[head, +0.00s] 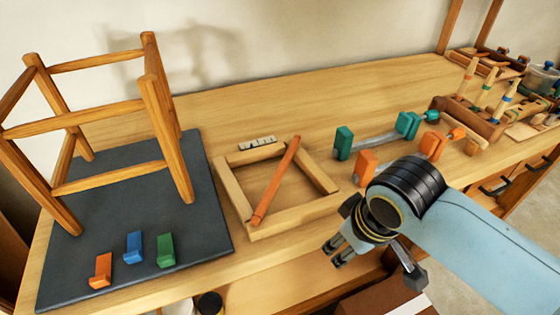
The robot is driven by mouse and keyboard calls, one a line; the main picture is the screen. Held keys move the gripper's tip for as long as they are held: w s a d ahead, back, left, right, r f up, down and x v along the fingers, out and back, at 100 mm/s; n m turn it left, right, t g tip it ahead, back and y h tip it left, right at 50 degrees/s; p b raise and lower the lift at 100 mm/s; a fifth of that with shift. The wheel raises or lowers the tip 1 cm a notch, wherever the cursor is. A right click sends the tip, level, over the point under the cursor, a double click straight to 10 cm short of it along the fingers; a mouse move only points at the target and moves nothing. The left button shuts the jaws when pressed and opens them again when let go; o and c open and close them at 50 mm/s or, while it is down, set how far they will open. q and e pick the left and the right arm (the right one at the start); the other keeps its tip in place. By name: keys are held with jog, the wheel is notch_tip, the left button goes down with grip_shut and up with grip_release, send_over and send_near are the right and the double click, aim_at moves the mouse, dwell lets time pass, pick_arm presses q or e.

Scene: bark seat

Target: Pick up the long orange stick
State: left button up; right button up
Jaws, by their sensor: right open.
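The long orange stick (275,184) lies at a slant across a square wooden frame (236,191) on the workbench. Its upper end rests near the frame's back side and its lower end near the front side. My right gripper (338,252) is open and empty, to the right of the stick's lower end and near the bench's front edge, apart from the stick. My left gripper is not in view.
A wooden stool frame (156,95) stands on a dark mat (205,235) at left, with orange, blue and green blocks in front. Orange and teal clamps (375,140) lie right of the frame. A rack of tools (470,122) stands farther right. The back middle is clear.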

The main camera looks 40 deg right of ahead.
notch_tip(320, 180, up, 8)
jog(key=w+f+m+p, duration=0.1)
jog(key=w+m+p, duration=0.1)
jog(key=w, duration=0.1)
notch_tip(320, 180, up, 2)
jog(key=m+g+y, duration=0.1)
jog(key=m+g, duration=0.2)
jog(key=m, duration=0.6)
send_over(276, 178)
jog(key=f, duration=0.3)
jog(key=f+p, duration=0.1)
jog(key=shift+s+a+f, duration=0.1)
jog(key=shift+s+f, duration=0.05)
jog(key=shift+s, duration=0.25)
jog(key=f, duration=0.3)
jog(key=w+f, duration=0.1)
jog(key=f, duration=0.1)
jog(key=shift+f, duration=0.35)
jog(key=shift+s, duration=0.1)
grip_shut()
